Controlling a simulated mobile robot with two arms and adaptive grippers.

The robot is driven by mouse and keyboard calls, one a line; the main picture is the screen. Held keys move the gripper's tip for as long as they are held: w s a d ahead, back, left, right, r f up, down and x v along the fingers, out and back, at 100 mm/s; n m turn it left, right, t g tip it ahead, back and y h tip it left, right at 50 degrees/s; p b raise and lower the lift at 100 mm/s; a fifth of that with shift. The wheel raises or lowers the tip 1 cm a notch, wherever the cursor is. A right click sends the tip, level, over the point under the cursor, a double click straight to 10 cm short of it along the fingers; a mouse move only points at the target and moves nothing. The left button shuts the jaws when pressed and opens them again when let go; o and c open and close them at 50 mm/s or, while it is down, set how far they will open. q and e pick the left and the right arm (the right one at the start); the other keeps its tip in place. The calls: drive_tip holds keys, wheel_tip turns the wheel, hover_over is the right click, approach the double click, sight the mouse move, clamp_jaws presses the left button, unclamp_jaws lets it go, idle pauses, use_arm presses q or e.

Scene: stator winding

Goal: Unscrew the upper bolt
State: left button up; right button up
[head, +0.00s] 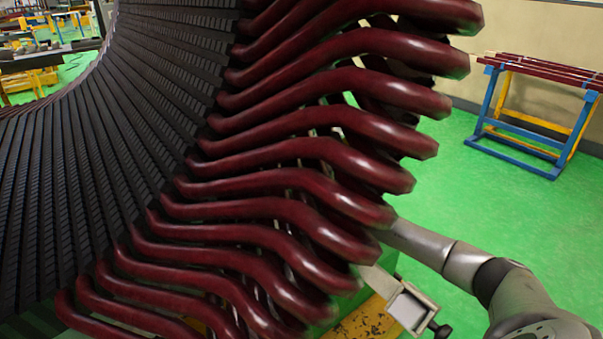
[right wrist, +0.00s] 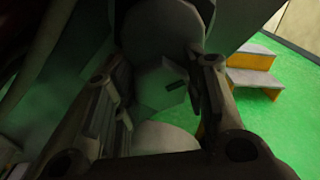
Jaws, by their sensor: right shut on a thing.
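The stator's dark red winding bars (head: 290,155) fan out across the middle of the head view. My right arm (head: 440,250) reaches in from the right and passes behind the bar ends, which hide its gripper there. In the right wrist view the two fingers of my right gripper (right wrist: 158,100) stand on either side of a pale, faceted bolt (right wrist: 163,88) with a small dark mark. The gripper is shut on it. The picture is dim, so the exact contact is hard to see. My left gripper is not in view.
A grey metal bracket (head: 408,306) with a dark knob sits below the bar ends, close to my right arm. A blue and yellow rack (head: 530,110) with red bars is at the back right.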

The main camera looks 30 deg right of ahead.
drive_tip(key=shift+f, duration=0.1)
idle(0.3)
drive_tip(key=o, duration=0.8)
drive_tip(key=shift+c, duration=0.2)
drive_tip(key=s, duration=1.2)
drive_tip(key=shift+d, duration=0.45)
